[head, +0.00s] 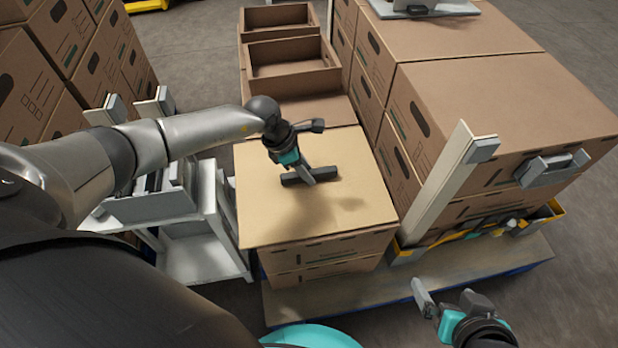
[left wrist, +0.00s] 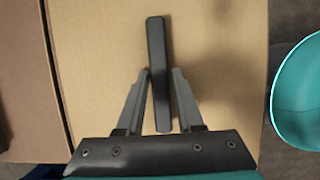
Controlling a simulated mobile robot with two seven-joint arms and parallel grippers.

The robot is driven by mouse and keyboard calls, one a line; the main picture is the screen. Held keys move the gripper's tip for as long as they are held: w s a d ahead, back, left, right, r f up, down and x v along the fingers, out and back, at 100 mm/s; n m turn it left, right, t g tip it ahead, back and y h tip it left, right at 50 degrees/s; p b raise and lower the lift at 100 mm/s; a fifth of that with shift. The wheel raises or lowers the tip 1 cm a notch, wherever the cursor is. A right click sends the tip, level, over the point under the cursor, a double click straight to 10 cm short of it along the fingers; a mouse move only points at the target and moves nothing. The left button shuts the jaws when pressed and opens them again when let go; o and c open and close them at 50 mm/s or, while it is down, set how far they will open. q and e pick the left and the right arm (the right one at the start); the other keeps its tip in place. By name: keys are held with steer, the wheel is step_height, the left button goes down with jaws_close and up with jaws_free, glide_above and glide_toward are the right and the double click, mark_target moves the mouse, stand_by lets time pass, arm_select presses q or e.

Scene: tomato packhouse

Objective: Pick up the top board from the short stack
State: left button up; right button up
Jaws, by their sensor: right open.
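The top board (head: 270,215) is a flat tan sheet with a dark bar handle (head: 325,174). It lies on the short stack of cartons (head: 325,268) in the head view, with no clear gap under it. My left gripper (head: 306,178) is above the board and points down at the handle. The board (left wrist: 95,60) fills most of that view. My right gripper (head: 448,297) is open and empty at the lower right, away from the stack.
A taller stack of closed cartons (head: 510,75) stands right of the short stack, with a pale upright post (head: 445,185) at its near corner. Open-topped cartons (head: 290,58) stand behind. A white metal cart (head: 205,255) is close on the left. A pallet (head: 400,293) lies below.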

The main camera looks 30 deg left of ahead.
arm_select(q)
jaws_close()
steer(key=shift+r, duration=0.1)
stand_by(0.5)
